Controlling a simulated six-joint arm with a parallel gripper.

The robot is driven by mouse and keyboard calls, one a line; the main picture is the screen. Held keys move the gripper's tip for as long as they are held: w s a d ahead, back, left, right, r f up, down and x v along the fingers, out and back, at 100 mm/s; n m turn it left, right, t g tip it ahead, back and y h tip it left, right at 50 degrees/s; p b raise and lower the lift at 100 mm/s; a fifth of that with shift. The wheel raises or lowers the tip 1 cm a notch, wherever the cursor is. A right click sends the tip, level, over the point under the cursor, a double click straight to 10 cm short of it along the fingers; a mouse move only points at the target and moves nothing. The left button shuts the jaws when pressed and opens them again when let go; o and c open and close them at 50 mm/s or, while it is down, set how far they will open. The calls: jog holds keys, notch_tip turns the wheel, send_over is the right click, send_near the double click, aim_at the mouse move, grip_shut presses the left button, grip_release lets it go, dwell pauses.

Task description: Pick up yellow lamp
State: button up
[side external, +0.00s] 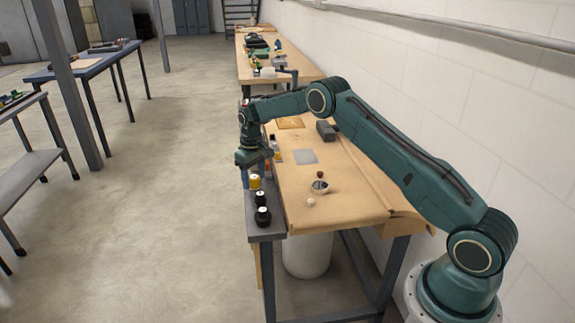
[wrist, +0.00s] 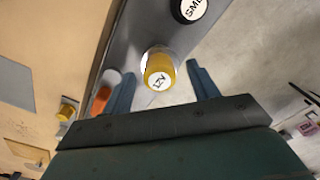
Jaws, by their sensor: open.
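The yellow lamp (wrist: 158,70) has a white, lettered top and stands on the grey ledge along the bench edge. It sits between my gripper's two fingers in the wrist view, nearer their tips, with gaps on both sides. My gripper (wrist: 160,75) is open and empty. In the side view the yellow lamp (side external: 255,182) shows just below my gripper (side external: 256,166), partly hidden by it. I cannot tell the exact height gap between them.
Black knobs (side external: 260,198) stand in front of the lamp on the same ledge; one black top (wrist: 190,9) shows nearby. An orange cylinder (wrist: 101,101) is close to one finger.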

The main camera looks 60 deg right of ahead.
jog(key=shift+f, duration=0.45)
jog(key=c, duration=1.1)
